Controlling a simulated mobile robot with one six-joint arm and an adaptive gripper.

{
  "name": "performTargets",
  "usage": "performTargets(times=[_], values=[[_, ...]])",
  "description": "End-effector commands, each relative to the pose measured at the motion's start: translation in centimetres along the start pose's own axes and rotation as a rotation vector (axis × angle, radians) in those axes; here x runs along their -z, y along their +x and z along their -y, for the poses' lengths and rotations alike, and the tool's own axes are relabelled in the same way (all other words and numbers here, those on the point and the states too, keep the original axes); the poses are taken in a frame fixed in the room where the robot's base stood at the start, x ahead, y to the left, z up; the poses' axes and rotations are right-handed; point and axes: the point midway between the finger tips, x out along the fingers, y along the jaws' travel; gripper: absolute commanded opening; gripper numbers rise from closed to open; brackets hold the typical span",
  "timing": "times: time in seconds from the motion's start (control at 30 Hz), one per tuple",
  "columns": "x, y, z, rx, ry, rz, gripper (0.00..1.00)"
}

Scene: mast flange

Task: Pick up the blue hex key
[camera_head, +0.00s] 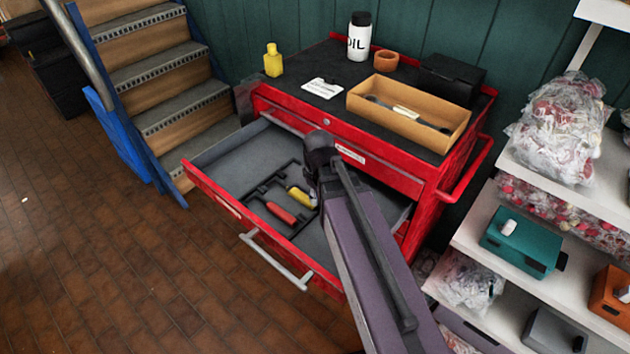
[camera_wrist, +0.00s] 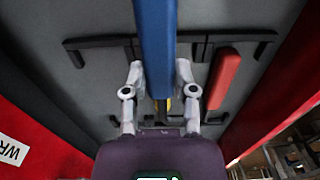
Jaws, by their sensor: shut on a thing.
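The blue hex key (camera_wrist: 155,40) shows in the wrist view as a long blue handle running from the top edge down between my fingers. My gripper (camera_wrist: 160,72) is shut on it, with one finger on each side. The handle passes in front of a black rack on the grey drawer floor; its height above the floor is hard to tell. In the head view my arm hides the gripper and the blue key.
The red cabinet's drawer (camera_head: 226,207) is open. Its black rack (camera_head: 257,190) is beside a red-handled tool (camera_head: 281,213) and a yellow-handled one (camera_head: 300,197). The cabinet top carries a cardboard tray (camera_head: 435,143), an oil bottle (camera_head: 358,40) and a yellow bottle (camera_head: 273,62). Shelves stand at right.

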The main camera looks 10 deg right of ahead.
Motion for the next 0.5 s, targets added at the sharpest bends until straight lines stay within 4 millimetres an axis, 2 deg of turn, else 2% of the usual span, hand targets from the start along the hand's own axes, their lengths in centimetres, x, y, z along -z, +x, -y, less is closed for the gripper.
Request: performTargets(times=[0.03,0.2,0.5], values=[[-0.9,-0.1,0.8,0.0,0.0,0.0,0.0],[-2.0,-0.3,1.8,0.0,0.0,0.0,0.0],[-2.5,-0.3,2.3,0.0,0.0,0.0,0.0]])
